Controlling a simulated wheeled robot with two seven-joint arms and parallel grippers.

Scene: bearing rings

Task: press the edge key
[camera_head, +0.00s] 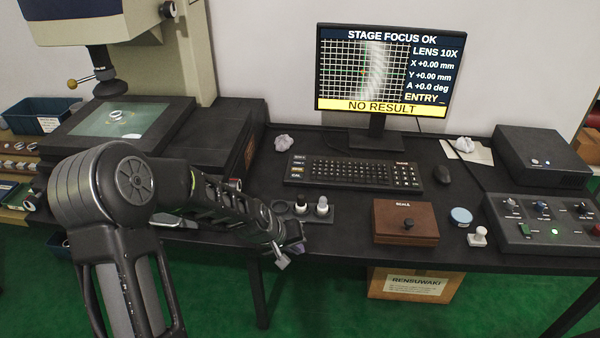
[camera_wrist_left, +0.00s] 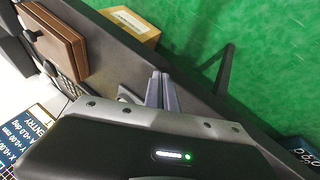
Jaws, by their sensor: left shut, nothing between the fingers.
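The black keyboard (camera_head: 352,172) lies on the dark bench in front of the monitor (camera_head: 381,75). Its key labels are too small to read, so I cannot single out the edge key. The monitor reads STAGE FOCUS OK, ENTRY and NO RESULT. My left gripper (camera_head: 297,249) is at the bench's front edge, nearer to me than the keyboard and apart from it. In the left wrist view its fingers (camera_wrist_left: 161,88) are together with nothing between them, over the bench edge and green floor. Part of the keyboard (camera_wrist_left: 57,84) shows there beside the wooden box. My right gripper is not in view.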

